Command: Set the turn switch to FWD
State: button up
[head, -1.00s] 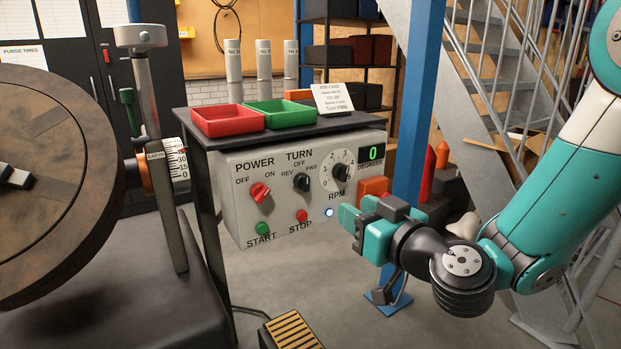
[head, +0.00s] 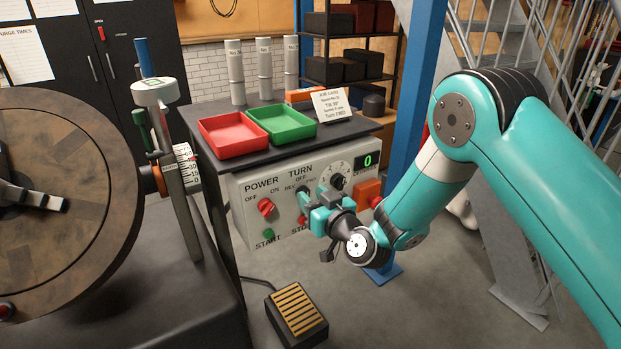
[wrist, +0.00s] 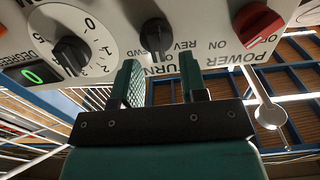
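The turn switch is a black knob on the grey control panel (head: 249,216), under the TURN label with REV, OFF and FWD around it. In the wrist view, which shows the panel upside down, the turn switch (wrist: 155,34) stands just beyond the fingertips, roughly centred between them. Its exact setting is hard to read. My gripper (head: 313,200) is in front of the panel in the head view and partly covers the switch and the lettering near it. In the wrist view my gripper (wrist: 161,68) is open, its two green fingers apart with nothing between them.
The red POWER knob (head: 266,207) is left of the turn switch, and the RPM dial (head: 338,181) is right of it. The green START button (head: 269,235) is below. Red (head: 233,136) and green (head: 281,122) trays sit on top. A foot pedal (head: 297,312) lies on the floor.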

jog(key=shift+p+x, duration=0.45)
jog(key=shift+x, duration=0.3)
grip_shut()
jog(key=shift+w+d+f+m+b, duration=0.1)
jog(key=shift+d+m+b, duration=0.1)
jog(key=shift+m, duration=1.15)
jog(key=shift+w+d+m+b, duration=0.1)
jog(key=shift+m+b, duration=0.15)
jog(key=shift+m, duration=1.05)
jog(key=shift+w+d+f+m+b, duration=0.1)
jog(key=shift+w+d+m+b, duration=0.1)
jog(key=shift+m, duration=1.15)
